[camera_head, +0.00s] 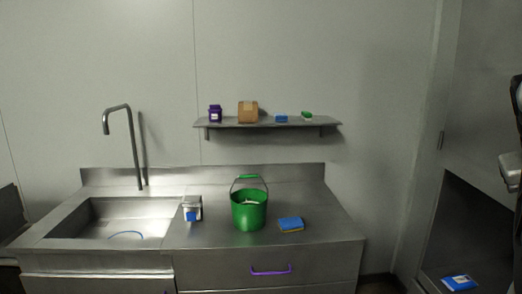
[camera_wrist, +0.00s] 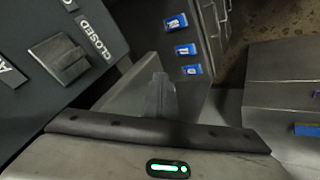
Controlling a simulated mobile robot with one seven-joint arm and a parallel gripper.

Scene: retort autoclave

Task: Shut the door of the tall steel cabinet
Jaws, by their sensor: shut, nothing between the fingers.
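A tall grey steel body, which looks like the cabinet (camera_head: 455,130), stands at the right of the head view, with a dark open recess low in it. I cannot make out its door for certain in either view. A dark panel (camera_wrist: 30,40) with a raised block and the word CLOSED fills the upper left of the wrist view; I cannot tell whether it belongs to the cabinet. My gripper (camera_wrist: 160,82) is shut and empty in the middle of the wrist view. Whether its fingers touch anything is unclear. In the head view only part of my arm shows at the right edge.
A blue-and-white packet (camera_head: 459,283) lies in the recess. Several blue packets (camera_wrist: 185,49) show beyond my gripper. A steel counter (camera_head: 330,225) with a sink (camera_head: 88,215), green bucket (camera_head: 249,212) and blue-yellow sponge (camera_head: 291,224) stands below a wall shelf (camera_head: 270,122).

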